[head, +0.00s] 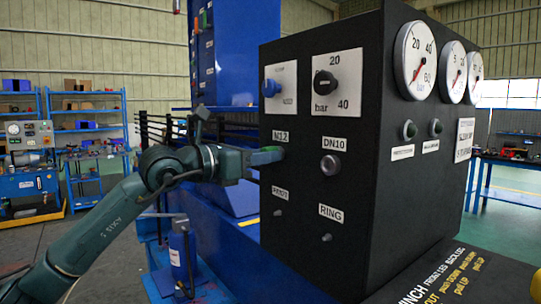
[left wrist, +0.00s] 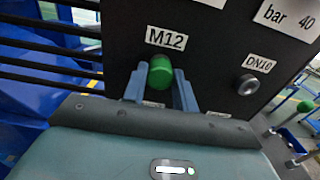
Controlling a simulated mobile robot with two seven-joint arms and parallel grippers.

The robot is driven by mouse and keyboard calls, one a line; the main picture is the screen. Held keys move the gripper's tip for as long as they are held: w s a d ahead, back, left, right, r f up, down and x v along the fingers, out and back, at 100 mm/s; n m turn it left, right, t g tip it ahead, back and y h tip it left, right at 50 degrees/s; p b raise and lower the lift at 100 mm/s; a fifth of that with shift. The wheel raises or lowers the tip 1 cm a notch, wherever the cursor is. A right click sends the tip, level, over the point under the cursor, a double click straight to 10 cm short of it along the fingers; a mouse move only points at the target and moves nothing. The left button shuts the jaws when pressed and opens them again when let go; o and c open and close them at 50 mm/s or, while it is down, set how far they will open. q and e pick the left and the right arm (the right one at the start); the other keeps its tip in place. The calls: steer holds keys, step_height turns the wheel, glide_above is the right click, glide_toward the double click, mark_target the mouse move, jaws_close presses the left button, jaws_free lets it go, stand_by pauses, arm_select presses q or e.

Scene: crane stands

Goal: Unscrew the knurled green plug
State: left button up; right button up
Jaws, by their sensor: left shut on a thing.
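The green plug (left wrist: 160,70) sits in the black panel just below the M12 label in the left wrist view. My left gripper (head: 268,155) reaches the panel face from the left in the head view. Its two fingers (left wrist: 160,86) stand on either side of the plug and are shut on it. In the head view the fingers and gripper hide most of the plug. The plug's knurling is too small to make out. My right gripper is in neither view.
A silver DN10 fitting (head: 330,165) is right of the plug. Above are a blue knob (head: 271,88) and a black knob (head: 324,82). Gauges (head: 415,60) are on the side face. Black rods (left wrist: 50,45) run left of the panel.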

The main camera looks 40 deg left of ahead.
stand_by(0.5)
arm_select(q)
steer(key=shift+n, duration=2.6)
steer(key=n, duration=0.5)
steer(key=shift+s, duration=0.1)
